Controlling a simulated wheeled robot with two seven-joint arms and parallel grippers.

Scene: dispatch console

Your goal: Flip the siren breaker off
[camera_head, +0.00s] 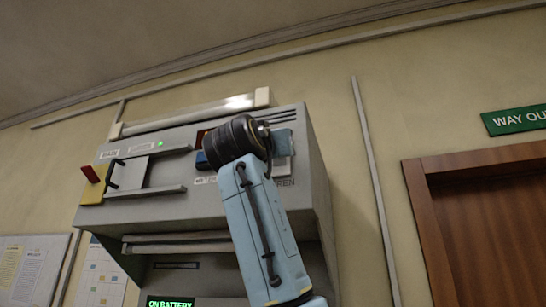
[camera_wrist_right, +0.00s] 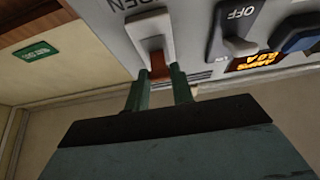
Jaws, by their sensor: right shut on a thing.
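The siren breaker shows in the right wrist view as a pale plate (camera_wrist_right: 148,27) with a reddish-brown lever (camera_wrist_right: 158,66), beside a partly cut-off label ending in "EN". In the head view its label is partly visible, and the lever is hidden behind my right wrist. My right gripper (camera_wrist_right: 159,88) has its two greenish fingers on either side of the lever and is shut on it. In the head view my right arm (camera_head: 262,225) reaches up across the console's right side. My left gripper is in neither view.
Next to the siren breaker are a dark switch (camera_wrist_right: 236,40) marked "OFF", a small orange display (camera_wrist_right: 258,60) and a blue part (camera_wrist_right: 300,35). The console (camera_head: 325,205) has a red-handled lever (camera_head: 92,173) at its left.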

